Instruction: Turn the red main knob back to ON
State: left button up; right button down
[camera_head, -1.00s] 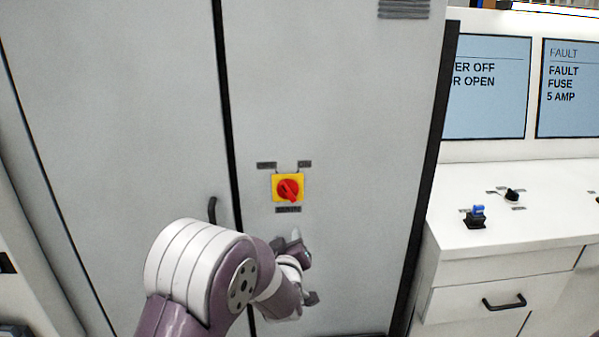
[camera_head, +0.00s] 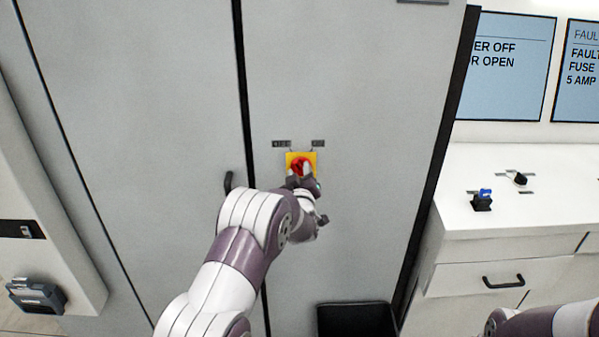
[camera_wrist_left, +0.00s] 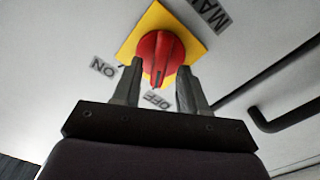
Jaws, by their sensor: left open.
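The red main knob (camera_head: 301,166) sits on a yellow square plate (camera_head: 313,157) on the grey cabinet door, partly hidden by my left gripper (camera_head: 306,179). In the left wrist view the red knob (camera_wrist_left: 158,50) shows its raised grip with a dark mark pointing toward the OFF label (camera_wrist_left: 157,100). The ON label (camera_wrist_left: 103,67) is at the left. My left gripper (camera_wrist_left: 158,68) is open, its fingers on either side of the knob's near part. I cannot tell whether they touch it. My right gripper is out of view.
A dark door handle (camera_head: 229,182) is left of the knob. To the right stands a white desk (camera_head: 460,215) with small switches and two screens. A black bin-like object (camera_head: 357,318) is below on the floor. Part of my right arm shows at lower right.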

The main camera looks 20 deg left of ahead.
pick_arm(q)
jog(key=shift+d, duration=0.1)
grip_shut()
jog(key=shift+f, duration=0.1)
jog(key=shift+f+m+b, duration=0.1)
jog(key=shift+m+b, duration=1)
jog(key=shift+d+m+b, duration=0.1)
jog(key=shift+m+b, duration=0.5)
jog(key=shift+m, duration=0.3)
jog(key=m+b, duration=0.1)
jog(key=m, duration=0.2)
jog(key=shift+w+d+m, duration=0.1)
jog(key=shift+d+m, duration=0.05)
jog(key=shift+m, duration=0.15)
jog(key=m, duration=0.4)
jog(key=shift+d, duration=0.1)
jog(key=shift+m, duration=0.3)
